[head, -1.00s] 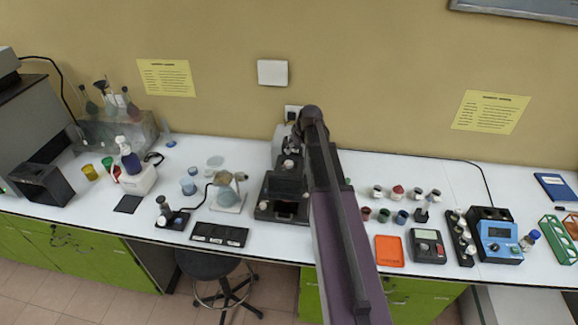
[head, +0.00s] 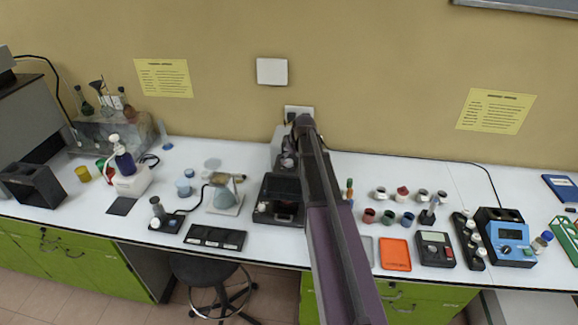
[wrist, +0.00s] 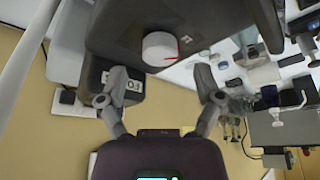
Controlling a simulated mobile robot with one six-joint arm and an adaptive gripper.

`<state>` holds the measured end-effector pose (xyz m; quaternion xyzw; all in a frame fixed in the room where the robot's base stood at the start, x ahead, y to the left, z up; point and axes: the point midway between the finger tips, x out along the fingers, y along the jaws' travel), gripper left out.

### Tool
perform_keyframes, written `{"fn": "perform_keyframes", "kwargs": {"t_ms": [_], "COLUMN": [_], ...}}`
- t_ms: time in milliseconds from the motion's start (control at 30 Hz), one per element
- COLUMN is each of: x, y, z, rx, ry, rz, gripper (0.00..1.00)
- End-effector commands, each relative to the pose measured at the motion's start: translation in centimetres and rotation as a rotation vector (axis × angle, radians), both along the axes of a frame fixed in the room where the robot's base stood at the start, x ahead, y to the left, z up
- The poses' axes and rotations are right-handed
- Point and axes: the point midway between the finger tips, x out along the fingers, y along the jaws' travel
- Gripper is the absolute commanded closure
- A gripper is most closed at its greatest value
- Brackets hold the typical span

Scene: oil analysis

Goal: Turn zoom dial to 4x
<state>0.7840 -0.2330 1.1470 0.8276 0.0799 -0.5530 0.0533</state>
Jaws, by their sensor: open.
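The zoom dial (wrist: 158,50) is a white round knob with a red pointer line, on a dark instrument body (wrist: 115,38) in the wrist view. The pointer is toward the right of the picture, and a small white mark is on the body beyond it. My gripper (wrist: 160,84) is open, its two fingers spread to either side of the dial and just below it in the picture.
A yellow wall with a white socket (head: 298,112) is close behind the instrument. Small cups, an orange tray (head: 395,255) and a blue meter (head: 505,240) are to the right.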

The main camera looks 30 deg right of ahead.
Motion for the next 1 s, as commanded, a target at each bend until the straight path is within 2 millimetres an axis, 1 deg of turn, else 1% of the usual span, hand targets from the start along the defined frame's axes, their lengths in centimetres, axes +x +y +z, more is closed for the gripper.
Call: {"fn": "perform_keyframes", "kwargs": {"t_ms": [33, 300, 800, 833, 867, 900, 967, 1000], "x": [0.2, 0.8, 1.0, 1.0, 1.0, 1.0, 1.0, 1.0], "y": [0.0, 0.2, 0.2, 0.2, 0.2, 0.2, 0.2, 0.2], "z": [-0.8, -2.2, -2.4, -2.4, -2.4, -2.4, -2.4, -2.4], "rx": [0.000, 0.000, 0.000, 0.000, 0.000, 0.000, 0.000, 0.000], "ry": [0.000, 0.000, 0.000, 0.000, 0.000, 0.000, 0.000, 0.000], "rz": [0.000, 0.000, 0.000, 0.000, 0.000, 0.000, 0.000, 0.000], "gripper": [0.16, 0.16, 0.16, 0.22, 0.30, 0.42, 0.60, 0.72]}}
